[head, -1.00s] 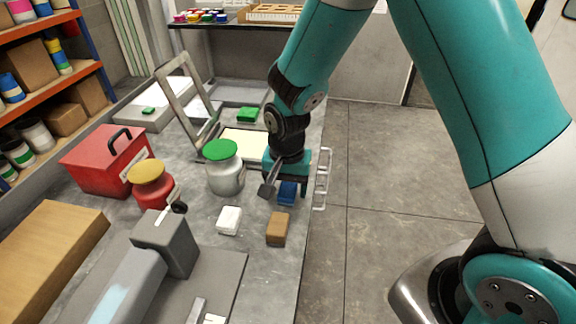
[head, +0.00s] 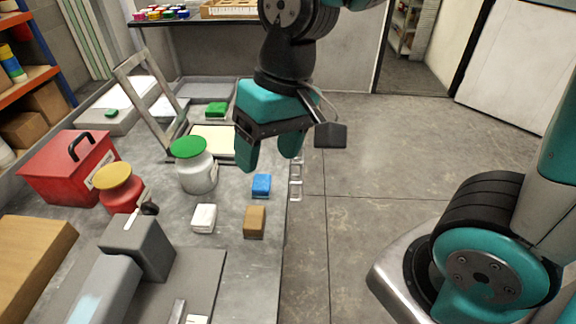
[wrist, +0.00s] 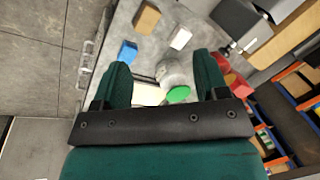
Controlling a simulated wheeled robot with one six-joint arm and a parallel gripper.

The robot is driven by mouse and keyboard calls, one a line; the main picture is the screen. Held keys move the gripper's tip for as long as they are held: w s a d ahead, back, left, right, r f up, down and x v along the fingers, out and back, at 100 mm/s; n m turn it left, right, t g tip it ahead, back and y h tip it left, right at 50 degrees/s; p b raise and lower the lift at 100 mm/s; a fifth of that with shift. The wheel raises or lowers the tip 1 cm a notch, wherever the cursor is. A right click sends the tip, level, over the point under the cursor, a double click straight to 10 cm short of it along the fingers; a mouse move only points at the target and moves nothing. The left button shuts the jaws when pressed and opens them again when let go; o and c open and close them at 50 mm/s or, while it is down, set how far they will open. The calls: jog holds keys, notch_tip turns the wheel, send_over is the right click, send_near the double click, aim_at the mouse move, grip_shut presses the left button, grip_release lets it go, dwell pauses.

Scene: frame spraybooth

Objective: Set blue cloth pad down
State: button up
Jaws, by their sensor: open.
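The blue cloth pad (head: 262,185) lies on the grey bench top near its right edge, behind the brown block and right of the green-lidded jar. My gripper (head: 270,165) is open and empty. It hangs above the bench, apart from the pad. In the wrist view nothing sits between its two fingers (wrist: 160,85).
A white block (head: 204,218) and a brown block (head: 255,222) lie in front of the pad. The jar with a green lid (head: 196,168), a red-bodied pot (head: 119,189) and a red toolbox (head: 70,170) stand left. A wire rack (head: 295,180) runs along the bench's right edge.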

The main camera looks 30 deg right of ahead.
jog(key=s+r+n+y, duration=0.1)
jog(key=s+r+n, duration=0.1)
jog(key=s+n, duration=0.3)
jog(key=s+a, duration=0.1)
jog(key=s, duration=0.1)
jog(key=shift+s, duration=0.4)
